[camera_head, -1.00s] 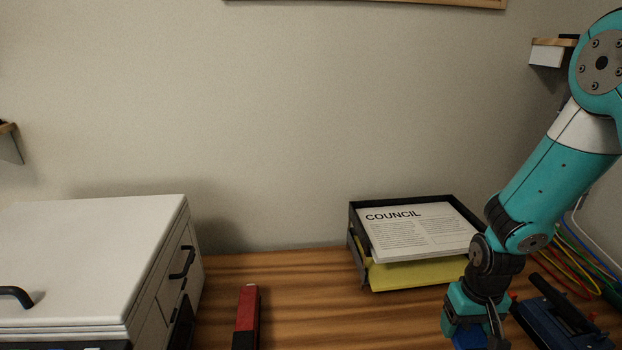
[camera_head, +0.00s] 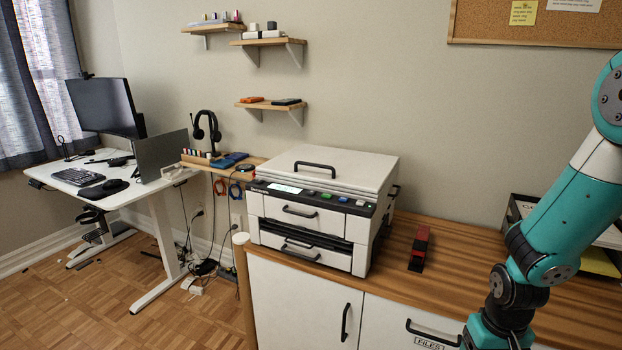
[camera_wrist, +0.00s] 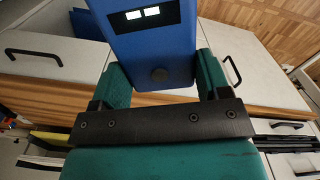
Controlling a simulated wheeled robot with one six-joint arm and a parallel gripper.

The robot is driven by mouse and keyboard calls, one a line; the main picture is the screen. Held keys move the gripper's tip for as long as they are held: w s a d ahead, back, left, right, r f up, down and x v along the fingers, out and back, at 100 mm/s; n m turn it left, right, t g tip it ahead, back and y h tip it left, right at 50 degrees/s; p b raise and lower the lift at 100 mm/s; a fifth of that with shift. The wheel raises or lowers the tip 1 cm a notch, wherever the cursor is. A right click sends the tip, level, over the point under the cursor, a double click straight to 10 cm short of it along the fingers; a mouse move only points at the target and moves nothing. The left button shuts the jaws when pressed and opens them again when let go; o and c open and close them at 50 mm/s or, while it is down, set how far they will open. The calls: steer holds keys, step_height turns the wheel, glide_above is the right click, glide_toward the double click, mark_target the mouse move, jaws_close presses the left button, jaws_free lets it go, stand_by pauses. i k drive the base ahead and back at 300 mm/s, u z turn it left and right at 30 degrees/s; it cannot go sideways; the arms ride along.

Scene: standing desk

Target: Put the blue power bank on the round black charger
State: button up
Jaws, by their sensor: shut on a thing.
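The blue power bank (camera_wrist: 150,45), with a small lit display, is in the wrist view. My gripper (camera_wrist: 160,82) is shut on it, one teal finger along each side. Its far end is cut off by the picture's top edge. In the head view my arm comes down at the right; the fingers and power bank are below the frame. A small round dark thing (camera_head: 245,168), which looks like the black charger, lies on the wooden ledge left of the printer, far from my arm. It is too small to tell in detail.
The white printer (camera_head: 328,168) stands on the wooden cabinet top (camera_head: 445,268), with a red and black stapler (camera_head: 419,248) to its right. Flat blue things (camera_head: 229,160) and a headphone stand (camera_head: 207,128) are near the ledge. A white desk (camera_head: 120,190) stands at left, with open floor before it.

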mark_target(245, 166)
steer(key=u, duration=0.65)
steer(key=i, duration=0.7)
steer(key=u, duration=1.4)
steer(key=i, duration=1.4)
steer(key=u, duration=0.35)
steer(key=i, duration=1.55)
steer(key=z, duration=1)
steer(key=i, duration=0.85)
steer(key=z, duration=0.85)
